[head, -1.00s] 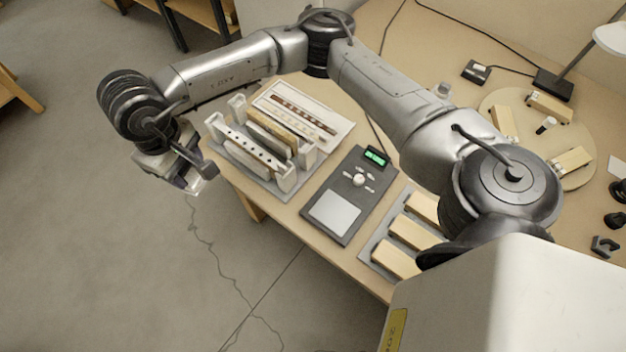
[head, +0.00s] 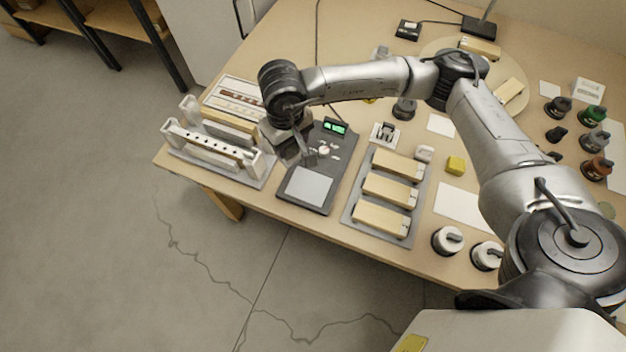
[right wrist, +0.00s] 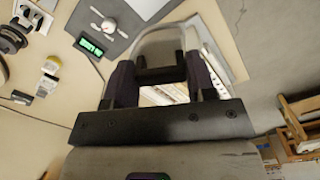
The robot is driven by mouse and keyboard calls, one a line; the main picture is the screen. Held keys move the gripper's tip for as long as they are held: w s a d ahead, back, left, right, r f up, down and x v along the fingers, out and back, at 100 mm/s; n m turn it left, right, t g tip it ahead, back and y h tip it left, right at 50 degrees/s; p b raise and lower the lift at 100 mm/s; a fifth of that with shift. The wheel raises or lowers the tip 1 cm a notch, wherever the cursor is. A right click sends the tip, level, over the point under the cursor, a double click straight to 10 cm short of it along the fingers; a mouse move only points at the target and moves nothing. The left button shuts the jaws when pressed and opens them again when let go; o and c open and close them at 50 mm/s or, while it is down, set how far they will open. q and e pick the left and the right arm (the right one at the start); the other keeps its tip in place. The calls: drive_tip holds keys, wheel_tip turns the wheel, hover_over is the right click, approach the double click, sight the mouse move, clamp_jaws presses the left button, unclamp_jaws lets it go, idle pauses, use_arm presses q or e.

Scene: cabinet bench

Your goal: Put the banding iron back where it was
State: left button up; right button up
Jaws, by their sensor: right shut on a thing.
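My right gripper (head: 297,148) hangs over the left side of a dark console (head: 325,165) that has a green display and a pale plate. In the right wrist view the right gripper (right wrist: 161,80) is shut on a grey, rounded piece with a dark block between the fingers, which I take to be the banding iron (right wrist: 165,42). Most of it is hidden by the fingers, and in the head view it is hard to tell apart from the gripper. My left gripper is not in view.
A white slotted rack (head: 205,140) with upright boards stands left of the console. A grey tray (head: 352,220) with wooden blocks lies to its right. White-and-dark round pots (head: 447,240) stand near the front edge.

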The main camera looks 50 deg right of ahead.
drive_tip(key=s+d+f+m+p, duration=0.2)
drive_tip(key=s+d+f+m, duration=0.1)
drive_tip(key=s+d+f, duration=0.7)
drive_tip(key=w+a+f, duration=0.4)
drive_tip(key=w+f, duration=0.1)
drive_tip(key=w+a+f+b, duration=0.1)
drive_tip(key=w+a+f, duration=0.1)
drive_tip(key=w+a, duration=0.1)
drive_tip(key=shift+w+f, duration=0.15)
drive_tip(key=shift+f, duration=1.45)
drive_tip(key=shift+f+b, duration=0.2)
drive_tip(key=shift+b, duration=0.2)
drive_tip(key=o, duration=0.9)
drive_tip(key=shift+o, duration=0.2)
